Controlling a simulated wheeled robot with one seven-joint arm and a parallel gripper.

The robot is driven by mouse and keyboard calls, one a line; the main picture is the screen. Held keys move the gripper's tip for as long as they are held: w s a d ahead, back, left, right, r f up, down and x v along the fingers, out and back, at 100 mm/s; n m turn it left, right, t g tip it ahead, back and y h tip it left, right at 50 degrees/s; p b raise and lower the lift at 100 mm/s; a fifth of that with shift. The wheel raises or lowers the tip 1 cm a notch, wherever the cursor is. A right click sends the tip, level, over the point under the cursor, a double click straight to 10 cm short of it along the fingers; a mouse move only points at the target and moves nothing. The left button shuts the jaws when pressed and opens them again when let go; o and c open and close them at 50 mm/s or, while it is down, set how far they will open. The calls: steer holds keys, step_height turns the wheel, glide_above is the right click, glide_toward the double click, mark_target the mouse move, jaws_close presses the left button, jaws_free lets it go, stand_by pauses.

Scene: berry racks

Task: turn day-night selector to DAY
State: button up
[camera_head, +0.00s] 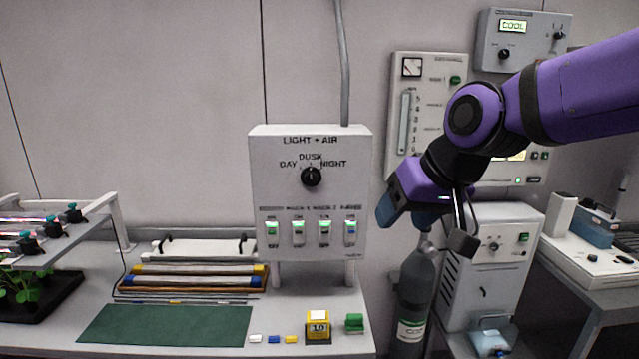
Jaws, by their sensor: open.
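The day-night selector (312,176) is a round black knob on the white LIGHT + AIR box (260,185). The labels DAY, DUSK and NIGHT are set around it, with DAY at upper left, DUSK on top and NIGHT at upper right. The knob's pale mark seems to point up toward DUSK. My gripper (424,236) is to the right of the box, in front of the equipment there, and hangs downward. It is open and empty, apart from the knob. The knob is in plain view.
Several lit switches (297,232) sit below the knob. A yellow block (318,325) and a green piece (354,322) stand on the bench below. A grey gas cylinder (414,295) stands below my gripper. The wall left of the box is clear.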

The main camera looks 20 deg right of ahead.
steer(key=w+a+f+m+t, duration=0.1)
steer(key=w+a+f+m, duration=0.1)
steer(key=w+f, duration=0.3)
steer(key=w+a+f+m+t, duration=0.1)
steer(key=w+f+m, duration=0.15)
steer(key=w, duration=0.55)
steer(key=m+t+h, duration=0.1)
steer(key=t+h, duration=1)
steer(key=t, duration=0.1)
glide_toward(311, 181)
steer(key=x, duration=0.9)
steer(key=c, duration=0.9)
